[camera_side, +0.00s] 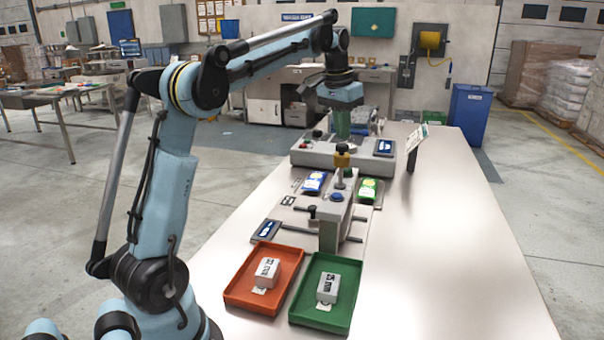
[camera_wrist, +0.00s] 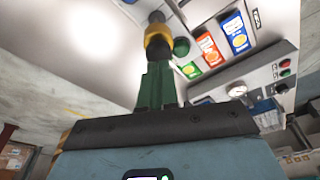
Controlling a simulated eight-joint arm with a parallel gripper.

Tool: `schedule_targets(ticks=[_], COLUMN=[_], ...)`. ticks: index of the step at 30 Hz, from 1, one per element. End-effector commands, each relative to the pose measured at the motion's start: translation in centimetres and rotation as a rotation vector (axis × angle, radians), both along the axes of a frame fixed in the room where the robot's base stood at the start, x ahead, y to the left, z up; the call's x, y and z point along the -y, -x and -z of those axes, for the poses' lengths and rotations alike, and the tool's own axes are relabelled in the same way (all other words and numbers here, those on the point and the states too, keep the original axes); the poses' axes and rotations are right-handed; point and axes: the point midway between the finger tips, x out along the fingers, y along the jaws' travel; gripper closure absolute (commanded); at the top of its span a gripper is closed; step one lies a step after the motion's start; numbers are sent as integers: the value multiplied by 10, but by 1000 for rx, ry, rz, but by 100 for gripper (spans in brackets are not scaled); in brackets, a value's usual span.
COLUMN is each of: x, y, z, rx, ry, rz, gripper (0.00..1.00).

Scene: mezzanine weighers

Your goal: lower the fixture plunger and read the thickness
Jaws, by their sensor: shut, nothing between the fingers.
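The grey fixture (camera_side: 331,222) stands in the middle of the bench with a blue knob (camera_side: 337,197) on its arm. A plunger-like post with a yellow and black top (camera_side: 342,157) rises behind that knob. A yellow and black piece also shows in the wrist view (camera_wrist: 158,42), just beyond my fingertips. My gripper (camera_side: 342,136) points down with its green fingers shut and empty, close above the yellow top in the side view. I cannot tell whether they touch. A dark display (camera_side: 267,229) lies at the fixture's left; its reading is too small to make out.
A red tray (camera_side: 235,297) and a green tray (camera_side: 300,318) each hold a grey block. Blue (camera_side: 314,181) and green (camera_side: 367,190) packets lie beside the fixture. A grey console (camera_side: 310,158) with a display (camera_side: 384,147) stands behind. The bench's right side is clear.

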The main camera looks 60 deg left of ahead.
Motion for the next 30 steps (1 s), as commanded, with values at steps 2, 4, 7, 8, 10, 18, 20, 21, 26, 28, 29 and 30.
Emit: schedule_targets(ticks=[2, 4, 7, 8, 10, 18, 20, 21, 26, 28, 29, 30], x=[0, 0, 0, 0, 0, 0, 0, 0, 0, 0, 0, 0], y=[0, 0, 0, 0, 0, 0, 0, 0, 0, 0, 0, 0], z=[2, 3, 4, 5, 6, 11, 12, 13, 16, 17, 18, 19], rx=[0, 0, 0, 0, 0, 0, 0, 0, 0, 0, 0, 0], ry=[0, 0, 0, 0, 0, 0, 0, 0, 0, 0, 0, 0], rz=[0, 0, 0, 0, 0, 0, 0, 0, 0, 0, 0, 0], gripper=[100, 100, 100, 100, 100, 100, 100, 100, 100, 100, 100, 100])
